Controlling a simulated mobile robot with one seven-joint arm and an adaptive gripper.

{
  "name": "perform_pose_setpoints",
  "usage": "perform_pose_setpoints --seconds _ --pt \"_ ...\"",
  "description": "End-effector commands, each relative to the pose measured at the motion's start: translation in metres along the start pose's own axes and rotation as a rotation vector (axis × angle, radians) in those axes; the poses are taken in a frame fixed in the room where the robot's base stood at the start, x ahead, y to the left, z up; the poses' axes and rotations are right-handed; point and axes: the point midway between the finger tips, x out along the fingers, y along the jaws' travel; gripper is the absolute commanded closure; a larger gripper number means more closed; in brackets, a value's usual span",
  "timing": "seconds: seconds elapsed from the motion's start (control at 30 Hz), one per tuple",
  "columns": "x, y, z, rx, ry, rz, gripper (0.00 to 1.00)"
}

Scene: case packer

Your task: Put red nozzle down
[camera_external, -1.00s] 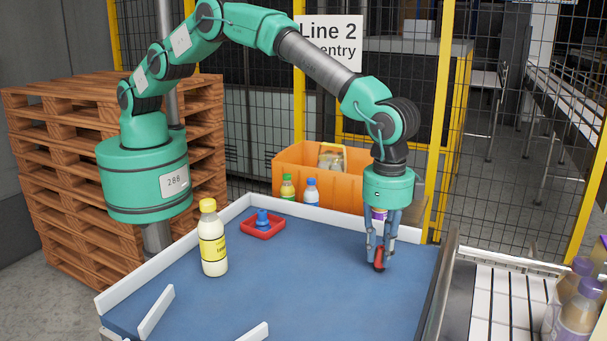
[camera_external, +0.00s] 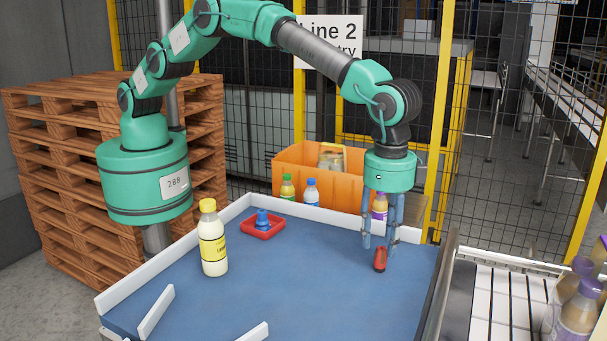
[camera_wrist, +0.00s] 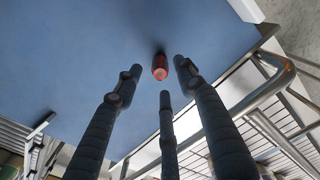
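The red nozzle (camera_external: 380,259) rests on the blue table surface (camera_external: 300,290), towards its right side. It also shows in the wrist view (camera_wrist: 160,67), with its round end facing the camera. My gripper (camera_external: 379,243) is above the nozzle with its fingers spread. In the wrist view the fingers (camera_wrist: 160,85) stand apart around the nozzle, and none is seen touching it. A blue nozzle (camera_external: 262,219) sits in a small red tray (camera_external: 250,232) near the back of the table.
A bottle with a yellow cap (camera_external: 213,250) stands at the table's left. White guide strips (camera_external: 157,312) lie at the front left. Behind the table is an orange crate (camera_external: 340,188) with bottles by it. A white conveyor (camera_external: 500,300) is at right. The table's middle is clear.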

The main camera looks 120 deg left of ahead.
Motion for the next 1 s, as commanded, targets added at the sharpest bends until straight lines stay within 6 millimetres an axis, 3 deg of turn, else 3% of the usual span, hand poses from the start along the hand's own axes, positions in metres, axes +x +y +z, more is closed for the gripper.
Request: perform_pose_setpoints --seconds 0.3,0.5,1.0 --pt "-0.054 0.0 -0.001 0.0 0.003 0.0 0.6" --pt "-0.076 0.0 0.0 0.0 0.001 0.0 0.6" --pt "-0.086 0.0 0.0 0.0 0.001 0.0 0.6"
